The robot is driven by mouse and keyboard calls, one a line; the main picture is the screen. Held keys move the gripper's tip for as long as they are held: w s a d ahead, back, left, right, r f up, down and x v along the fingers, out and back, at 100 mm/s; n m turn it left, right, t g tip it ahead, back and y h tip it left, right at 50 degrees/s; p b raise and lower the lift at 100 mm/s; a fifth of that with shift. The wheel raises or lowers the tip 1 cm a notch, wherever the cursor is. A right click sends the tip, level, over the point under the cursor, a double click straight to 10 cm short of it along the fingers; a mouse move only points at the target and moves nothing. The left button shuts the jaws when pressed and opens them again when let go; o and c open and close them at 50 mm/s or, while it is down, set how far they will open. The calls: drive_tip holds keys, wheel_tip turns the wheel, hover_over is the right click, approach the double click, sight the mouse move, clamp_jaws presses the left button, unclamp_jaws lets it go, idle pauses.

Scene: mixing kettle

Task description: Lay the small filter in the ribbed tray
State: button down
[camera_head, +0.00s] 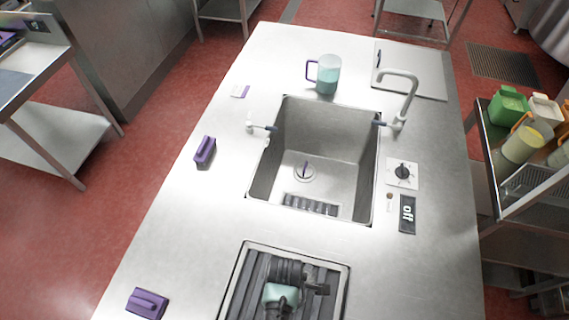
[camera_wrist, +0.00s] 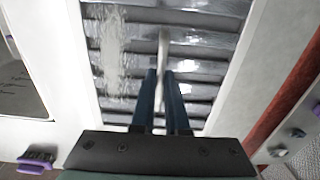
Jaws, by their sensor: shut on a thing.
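The ribbed tray (camera_head: 335,300) is set in the steel counter at the bottom of the head view, and its slats (camera_wrist: 210,62) fill the upper wrist view. My gripper (camera_wrist: 164,74) is above the tray, with its two dark fingers close together. They are shut on a thin pale piece, the small filter (camera_wrist: 163,45), seen nearly edge-on. It stands out past the fingertips over the slats. Whether it touches the slats I cannot tell. In the head view my arm hides the fingertips and the filter.
A sink (camera_head: 325,125) with a round drain piece (camera_head: 304,172) lies beyond the tray. A jug (camera_head: 328,75) stands behind it. Purple-handled pieces (camera_head: 204,150) (camera_head: 147,303) lie on the left of the counter. An "off" sign (camera_head: 407,214) and a knob (camera_head: 403,172) are at right.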

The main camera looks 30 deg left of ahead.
wheel_tip(320, 180, down, 3)
drive_tip(key=shift+r+b, duration=0.15)
drive_tip(key=shift+b, duration=0.85)
wheel_tip(320, 180, up, 6)
drive_tip(key=p, duration=0.5)
drive_tip(key=shift+f, duration=0.25)
drive_tip(key=shift+f+b, duration=1.15)
drive_tip(key=shift+f, duration=0.5)
drive_tip(key=shift+f+b, duration=1)
drive_tip(key=shift+f, duration=0.5)
drive_tip(key=c, duration=0.8)
unclamp_jaws()
drive_tip(key=shift+c, duration=0.2)
drive_tip(key=shift+s+f, duration=0.1)
drive_tip(key=o, duration=0.5)
